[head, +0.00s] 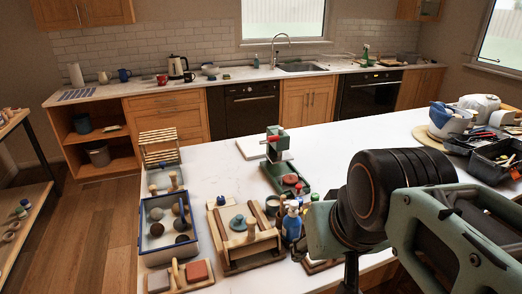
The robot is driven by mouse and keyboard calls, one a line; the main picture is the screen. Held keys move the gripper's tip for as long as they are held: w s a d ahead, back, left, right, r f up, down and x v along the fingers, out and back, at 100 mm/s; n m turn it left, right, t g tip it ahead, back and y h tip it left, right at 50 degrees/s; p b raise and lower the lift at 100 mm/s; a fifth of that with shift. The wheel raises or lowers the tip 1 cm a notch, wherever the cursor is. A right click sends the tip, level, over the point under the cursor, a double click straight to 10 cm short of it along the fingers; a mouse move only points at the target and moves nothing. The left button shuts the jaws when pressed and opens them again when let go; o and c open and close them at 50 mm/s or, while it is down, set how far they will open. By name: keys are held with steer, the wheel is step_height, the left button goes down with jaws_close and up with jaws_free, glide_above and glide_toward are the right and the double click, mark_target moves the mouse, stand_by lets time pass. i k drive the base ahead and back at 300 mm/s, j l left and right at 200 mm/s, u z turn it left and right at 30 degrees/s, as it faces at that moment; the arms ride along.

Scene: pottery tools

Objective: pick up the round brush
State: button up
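I cannot single out the round brush for certain in the head view. A blue tray (171,257) on the left of the white counter holds several small rounded pieces, some dark and some light, too small to name surely. My arm reaches in from the right over the counter. A dark part at its lower end, seemingly my gripper (351,273), shows near the bottom edge, right of the tray and well apart from it. Its fingers are not clear, and I see nothing held.
A wooden box (246,251) stands right of the tray, with bottles (292,222) beside it. A green device (275,146) stands behind them. A wooden rack (158,138) is at the back left. Dark bins (493,162) sit at the right. The counter's middle (340,135) is clear.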

mark_target(283, 198)
steer(key=i+l, duration=0.25)
steer(key=i, duration=0.15)
steer(key=i+l, duration=0.25)
steer(key=i, duration=0.15)
